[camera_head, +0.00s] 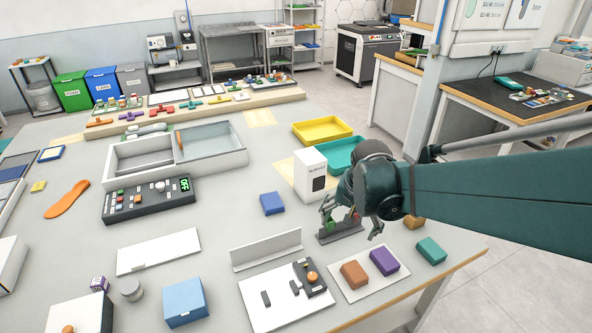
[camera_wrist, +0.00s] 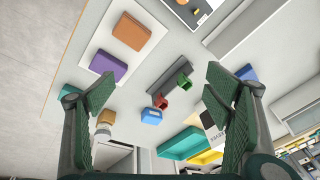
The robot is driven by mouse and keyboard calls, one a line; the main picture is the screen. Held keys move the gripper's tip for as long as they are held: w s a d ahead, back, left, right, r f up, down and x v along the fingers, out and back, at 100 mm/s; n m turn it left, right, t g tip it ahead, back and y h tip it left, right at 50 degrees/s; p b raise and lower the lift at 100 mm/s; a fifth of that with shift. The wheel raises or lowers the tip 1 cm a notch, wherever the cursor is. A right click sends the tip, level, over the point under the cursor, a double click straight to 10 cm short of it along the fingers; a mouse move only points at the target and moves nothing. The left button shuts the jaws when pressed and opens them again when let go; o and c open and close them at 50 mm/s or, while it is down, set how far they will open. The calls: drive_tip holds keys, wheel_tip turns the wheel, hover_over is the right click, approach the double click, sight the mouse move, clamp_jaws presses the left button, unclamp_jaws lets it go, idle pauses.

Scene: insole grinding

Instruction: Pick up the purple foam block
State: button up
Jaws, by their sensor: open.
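The purple foam block (camera_head: 384,261) lies on a white plate (camera_head: 362,288) near the table's front right, beside an orange-brown block (camera_head: 355,274). In the wrist view the purple block (camera_wrist: 108,66) is at upper left, below the orange-brown block (camera_wrist: 131,32). My gripper (camera_head: 352,223) is open and empty, above the table and farther back than the purple block. In the wrist view its two fingers (camera_wrist: 158,92) are spread wide, and the purple block shows beyond the left fingertip, not between the fingers.
A dark grey holder (camera_head: 341,236) with green and red parts stands beneath my gripper. A green block (camera_head: 431,250) and a tan block (camera_head: 414,222) lie to the right. A white box (camera_head: 311,172), teal tray (camera_head: 341,154) and yellow tray (camera_head: 322,130) stand behind. A white upright panel (camera_head: 266,249) is to the left.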

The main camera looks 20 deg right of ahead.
drive_tip(key=d+f+m+g, duration=0.2)
drive_tip(key=d+f+m, duration=0.2)
drive_tip(key=d+f, duration=0.45)
drive_tip(key=m+y, duration=0.1)
drive_tip(key=m, duration=0.2)
hover_over(385, 258)
drive_tip(key=shift+g, duration=0.3)
drive_tip(key=f, duration=0.5)
drive_tip(key=shift+w+a+b, duration=0.2)
drive_tip(key=shift+b, duration=0.1)
drive_tip(key=shift+s+d+f+m, duration=0.2)
drive_tip(key=shift+d+f+m, duration=0.1)
drive_tip(key=shift+f+m, duration=0.1)
drive_tip(key=shift+f, duration=1.25)
drive_tip(key=shift+f+b, duration=0.8)
drive_tip(key=shift+f, duration=1.8)
